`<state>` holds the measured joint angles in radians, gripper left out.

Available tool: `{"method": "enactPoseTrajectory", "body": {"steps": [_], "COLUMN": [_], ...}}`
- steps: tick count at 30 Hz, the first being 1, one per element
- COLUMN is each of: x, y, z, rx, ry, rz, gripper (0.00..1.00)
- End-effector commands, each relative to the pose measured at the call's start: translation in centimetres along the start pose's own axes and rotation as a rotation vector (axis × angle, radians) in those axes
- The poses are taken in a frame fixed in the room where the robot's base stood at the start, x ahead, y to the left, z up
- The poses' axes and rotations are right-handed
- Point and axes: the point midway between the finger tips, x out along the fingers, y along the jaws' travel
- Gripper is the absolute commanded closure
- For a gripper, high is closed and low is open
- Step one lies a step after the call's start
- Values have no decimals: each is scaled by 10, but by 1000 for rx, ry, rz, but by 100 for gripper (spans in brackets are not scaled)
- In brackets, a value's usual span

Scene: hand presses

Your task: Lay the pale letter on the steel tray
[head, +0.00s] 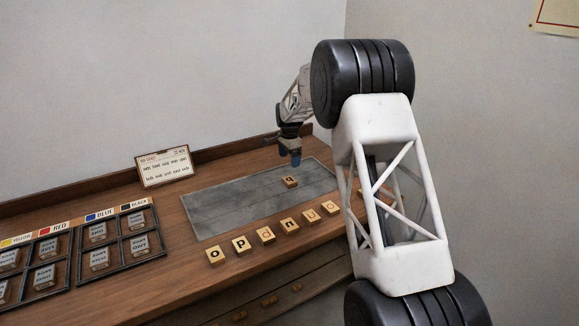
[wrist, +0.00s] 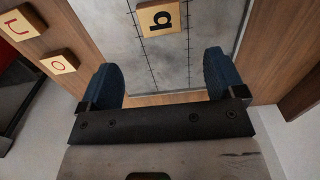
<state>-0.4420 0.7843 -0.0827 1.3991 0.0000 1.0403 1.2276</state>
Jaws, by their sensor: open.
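The steel tray (head: 225,211) is a flat grey plate on the wooden bench; it also shows in the wrist view (wrist: 190,68). One pale wooden letter tile (head: 289,181) lies on its far right part, flat and letter up. In the wrist view this tile (wrist: 159,17) has a dark letter like a q or b and lies ahead of my fingertips, apart from them. My gripper (head: 290,158) is above the tray near its far edge, with blue fingers; in the wrist view (wrist: 162,80) they are spread with nothing between them.
A row of several similar letter tiles (head: 240,245) lies along the bench's front. Divided cases of labelled blocks (head: 99,260) with colour labels stand at the left. A small card (head: 163,166) stands at the back. My arm hides the bench's right end.

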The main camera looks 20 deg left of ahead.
Motion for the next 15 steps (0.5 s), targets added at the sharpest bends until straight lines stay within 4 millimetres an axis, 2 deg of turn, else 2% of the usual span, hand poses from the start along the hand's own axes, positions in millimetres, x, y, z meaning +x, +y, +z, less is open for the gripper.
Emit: {"method": "enactPoseTrajectory", "body": {"steps": [6, 15], "x": [-13, -14], "y": [0, 0], "z": [0, 0], "rx": [0, 0], "ry": [0, 0], "rz": [0, 0], "gripper": [11, 11]}}
